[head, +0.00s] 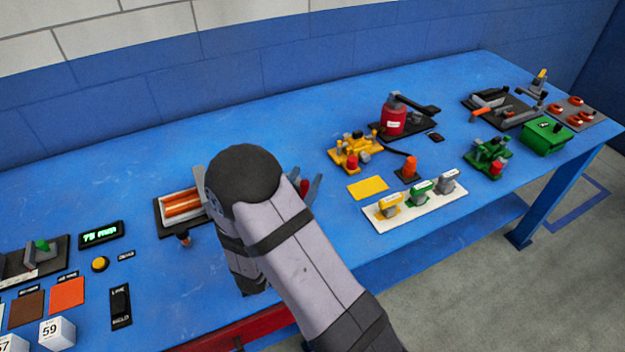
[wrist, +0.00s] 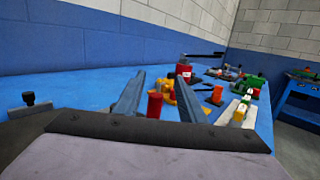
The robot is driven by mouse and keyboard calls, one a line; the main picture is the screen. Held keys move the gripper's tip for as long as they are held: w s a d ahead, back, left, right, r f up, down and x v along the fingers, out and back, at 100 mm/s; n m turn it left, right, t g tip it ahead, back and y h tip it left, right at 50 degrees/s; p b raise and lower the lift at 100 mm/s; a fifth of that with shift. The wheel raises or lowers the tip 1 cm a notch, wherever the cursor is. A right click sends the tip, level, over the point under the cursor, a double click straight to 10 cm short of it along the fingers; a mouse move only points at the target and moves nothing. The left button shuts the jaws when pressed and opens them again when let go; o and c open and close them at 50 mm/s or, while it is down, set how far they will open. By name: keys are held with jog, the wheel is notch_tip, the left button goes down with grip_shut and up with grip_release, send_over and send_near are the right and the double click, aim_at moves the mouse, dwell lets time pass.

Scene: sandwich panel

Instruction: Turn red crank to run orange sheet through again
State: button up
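The roller machine (head: 162,217) stands at centre left in the head view, with orange-copper rollers in its dark frame; my arm covers its right side. The red crank handle (head: 304,187) shows just past my wrist, and in the wrist view it is an upright red cylinder (wrist: 155,103). My gripper (head: 306,180) has its two grey fingers apart, one on each side of the handle in the wrist view (wrist: 162,72). A gap shows on the handle's right; contact with the left finger is unclear. An orange square (head: 67,293) lies flat at lower left.
A brown square (head: 27,308), a "75 mm" display (head: 100,234) and a numbered white block (head: 57,333) are at left. A yellow fixture (head: 355,152), a red-bodied press (head: 393,120) and a white strip (head: 415,208) stand to the right. The table's back middle is clear.

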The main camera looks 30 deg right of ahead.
aim_at(302, 188)
jog(key=f+g, duration=0.1)
jog(key=a+f+m+g, duration=0.1)
jog(key=a+f+m+g+h+b, duration=0.1)
jog(key=shift+s+a+g, duration=0.15)
jog(key=shift+s+g, duration=0.15)
jog(key=shift+p+x, duration=0.85)
jog(key=shift+x, duration=2.8)
jog(key=shift+r, duration=0.1)
grip_shut()
